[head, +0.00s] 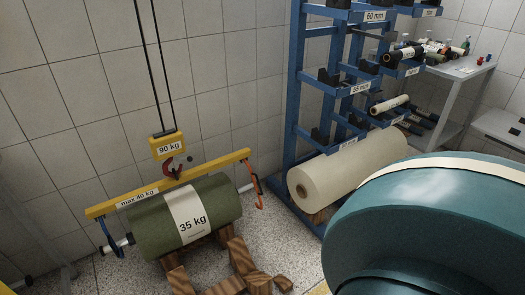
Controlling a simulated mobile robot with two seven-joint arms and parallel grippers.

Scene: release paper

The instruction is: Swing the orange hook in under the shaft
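The orange hook (258,191) hangs from the right end of the yellow lifting beam (215,167), marked "max 40 kg". It hangs just right of the green roll (150,224), which has a white "35 kg" band. The shaft (121,243) sticks out of the roll's left end, light with a dark tip. Neither of my grippers is in view.
The beam hangs from a red hook under a yellow "90 kg" hoist block (167,146). The green roll rests on wooden supports (238,254). A cream roll (345,172) lies at the blue rack (298,120). Speckled floor separates the two rolls. The lower right is blocked from sight.

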